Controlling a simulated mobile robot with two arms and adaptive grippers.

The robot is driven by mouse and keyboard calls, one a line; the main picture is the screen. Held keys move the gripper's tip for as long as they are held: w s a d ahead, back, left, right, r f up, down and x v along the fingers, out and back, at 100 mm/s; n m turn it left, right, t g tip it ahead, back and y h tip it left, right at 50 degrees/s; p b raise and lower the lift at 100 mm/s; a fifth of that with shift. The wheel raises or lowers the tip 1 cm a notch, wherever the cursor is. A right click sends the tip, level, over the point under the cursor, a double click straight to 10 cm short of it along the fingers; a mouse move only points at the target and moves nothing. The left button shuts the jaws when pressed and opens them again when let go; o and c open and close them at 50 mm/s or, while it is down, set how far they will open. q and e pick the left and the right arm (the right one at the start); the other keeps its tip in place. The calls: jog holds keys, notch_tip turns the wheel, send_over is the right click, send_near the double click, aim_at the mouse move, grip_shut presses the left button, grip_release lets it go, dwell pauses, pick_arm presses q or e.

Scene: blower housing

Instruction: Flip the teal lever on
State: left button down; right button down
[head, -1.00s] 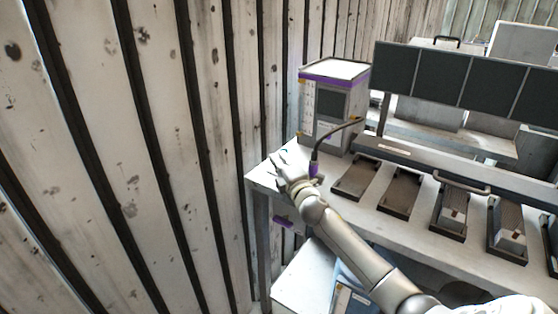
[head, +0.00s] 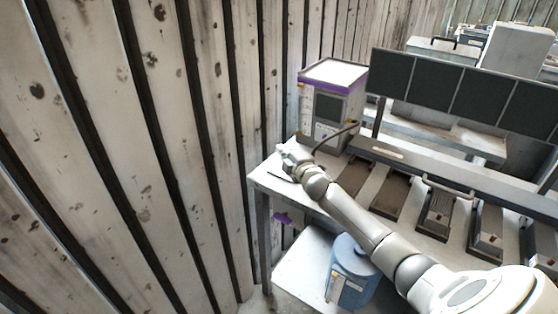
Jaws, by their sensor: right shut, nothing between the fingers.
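I cannot make out a teal lever in the head view. My right gripper (head: 285,158) is over the left end of the grey bench (head: 262,180), just in front of a boxy white and grey machine (head: 331,108) with a purple band. The gripper is small and partly hidden by its own wrist. It is shut and holds nothing. I cannot tell whether it touches the bench or machine. My left gripper is out of view.
A dark cable (head: 338,136) runs from the machine behind my wrist. Several dark trays (head: 391,196) line the bench under dark panels (head: 431,82). A blue round container (head: 352,262) stands on the lower shelf. A plank wall (head: 150,150) closes the left side.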

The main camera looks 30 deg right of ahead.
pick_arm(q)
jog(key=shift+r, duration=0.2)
pick_arm(e)
jog(key=shift+w+d+r, duration=0.25)
jog(key=shift+d, duration=0.3)
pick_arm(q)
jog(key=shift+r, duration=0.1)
